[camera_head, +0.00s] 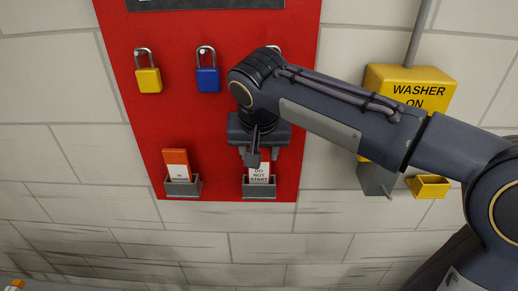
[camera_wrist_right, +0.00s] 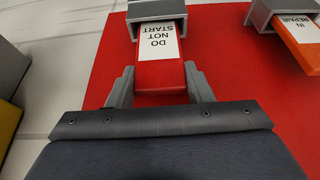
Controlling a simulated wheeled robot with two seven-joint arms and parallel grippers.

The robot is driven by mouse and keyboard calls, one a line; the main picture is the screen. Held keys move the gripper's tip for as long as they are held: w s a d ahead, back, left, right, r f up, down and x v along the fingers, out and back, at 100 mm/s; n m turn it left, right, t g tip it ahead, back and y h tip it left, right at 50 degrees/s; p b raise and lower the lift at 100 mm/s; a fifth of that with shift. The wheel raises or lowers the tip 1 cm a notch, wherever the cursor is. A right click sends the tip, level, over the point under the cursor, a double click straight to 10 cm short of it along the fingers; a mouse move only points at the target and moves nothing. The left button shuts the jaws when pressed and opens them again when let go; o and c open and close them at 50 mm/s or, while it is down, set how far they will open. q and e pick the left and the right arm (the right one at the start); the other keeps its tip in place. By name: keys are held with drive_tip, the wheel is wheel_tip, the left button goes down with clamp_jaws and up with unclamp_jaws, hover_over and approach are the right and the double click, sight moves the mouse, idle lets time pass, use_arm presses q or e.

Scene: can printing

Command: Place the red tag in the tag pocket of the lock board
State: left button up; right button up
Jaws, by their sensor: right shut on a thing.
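The red tag (camera_wrist_right: 160,76) has a white label reading "DO NOT START"; the label also shows in the head view (camera_head: 260,174). Its lower end is inside a grey tag pocket (camera_head: 259,192) at the lower right of the red lock board (camera_head: 225,130); the pocket also shows at the top of the wrist view (camera_wrist_right: 150,10). My right gripper (camera_wrist_right: 160,88) is shut on the red tag's upper part, one finger at each side; in the head view it is just above the pocket (camera_head: 258,156). My left gripper is not in view.
An orange "IN REPAIR" tag (camera_head: 176,160) stands in the left pocket (camera_head: 184,188). A yellow padlock (camera_head: 149,81) and a blue padlock (camera_head: 208,80) hang above. A yellow "WASHER ON" box (camera_head: 410,84) is right of the board. My right arm hides part of the board.

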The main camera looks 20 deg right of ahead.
drive_tip(key=o, duration=1.3)
drive_tip(key=shift+r, duration=0.2)
drive_tip(key=p+v, duration=0.2)
drive_tip(key=v, duration=1.1)
drive_tip(key=s+d+f+n+y, duration=0.1)
drive_tip(key=s+d+f+y, duration=0.1)
drive_tip(key=s+d+f, duration=0.3)
drive_tip(key=s+d+f+n+y, duration=0.1)
drive_tip(key=s+d+f, duration=0.35)
drive_tip(key=f, duration=0.35)
drive_tip(key=s+f+t+y, duration=0.1)
drive_tip(key=s+f+y, duration=0.1)
drive_tip(key=s+f, duration=0.6)
wheel_tip(320, 180, down, 3)
drive_tip(key=shift+a+f+m, duration=0.25)
drive_tip(key=shift+a+m, duration=0.05)
drive_tip(key=shift+a, duration=0.05)
